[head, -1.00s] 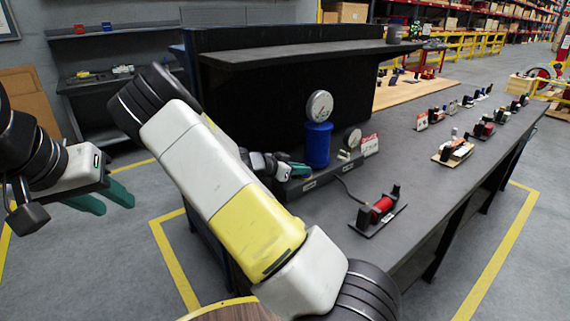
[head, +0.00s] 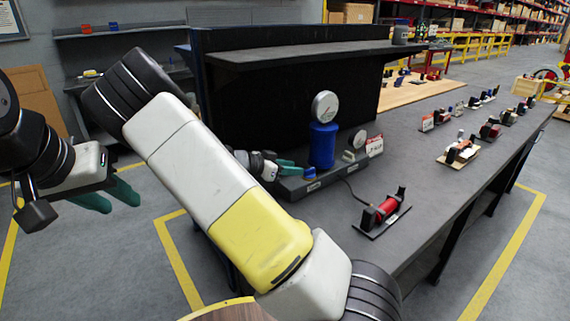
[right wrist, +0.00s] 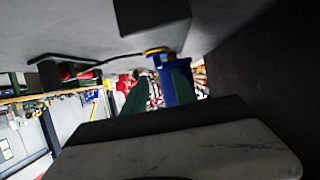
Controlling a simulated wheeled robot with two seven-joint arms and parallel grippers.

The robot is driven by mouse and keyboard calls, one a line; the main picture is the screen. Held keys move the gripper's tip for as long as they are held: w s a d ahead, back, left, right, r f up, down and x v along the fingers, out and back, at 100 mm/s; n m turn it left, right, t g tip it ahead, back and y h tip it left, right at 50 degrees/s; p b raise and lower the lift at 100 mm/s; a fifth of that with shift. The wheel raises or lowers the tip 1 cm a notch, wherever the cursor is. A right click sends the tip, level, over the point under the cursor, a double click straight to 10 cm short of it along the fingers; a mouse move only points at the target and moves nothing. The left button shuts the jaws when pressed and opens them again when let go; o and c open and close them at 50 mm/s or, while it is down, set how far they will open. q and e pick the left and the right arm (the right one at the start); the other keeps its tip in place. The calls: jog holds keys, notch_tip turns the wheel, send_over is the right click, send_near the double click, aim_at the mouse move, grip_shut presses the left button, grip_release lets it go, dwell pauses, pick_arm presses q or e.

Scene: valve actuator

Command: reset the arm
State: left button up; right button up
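A black base (head: 330,181) on the workbench carries a blue cylinder (head: 323,147) with a round gauge (head: 324,106) on top. A small blue part (head: 309,184) stands at the base's left end; I cannot tell whether it is the arm. My right gripper (head: 297,171) is beside it, left of the cylinder. In the right wrist view a blue part with a yellow end (right wrist: 166,72) shows at the right gripper's green fingers (right wrist: 155,92), which are apart; contact cannot be made out. My left gripper (head: 118,197) is open and empty, off the bench at the far left.
A smaller gauge (head: 357,139) and a red-white card (head: 375,146) are at the base's right end. A red cylindrical device (head: 384,210) lies in front. Several small devices line the bench (head: 410,165) farther right. A shelf (head: 300,52) overhangs behind.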

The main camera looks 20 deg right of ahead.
jog(key=shift+s+a+r, duration=0.2)
jog(key=shift+a+r, duration=0.05)
jog(key=shift+a, duration=0.3)
jog(key=shift+s, duration=0.1)
jog(key=s+a+n+g+y, duration=0.2)
jog(key=s+n+g+y, duration=0.15)
jog(key=s+y, duration=0.6)
jog(key=s+a+r+n+t+y, duration=0.2)
jog(key=s+a+r+n, duration=0.2)
jog(key=s+r+n, duration=0.2)
jog(key=s+a+r+n+t+y, duration=0.3)
jog(key=s+a+r+n, duration=0.1)
jog(key=s+r, duration=0.7)
jog(key=shift+s+r+n+t, duration=0.2)
jog(key=shift+s+n+t, duration=0.15)
jog(key=shift+s+n, duration=0.45)
jog(key=shift+y, duration=0.25)
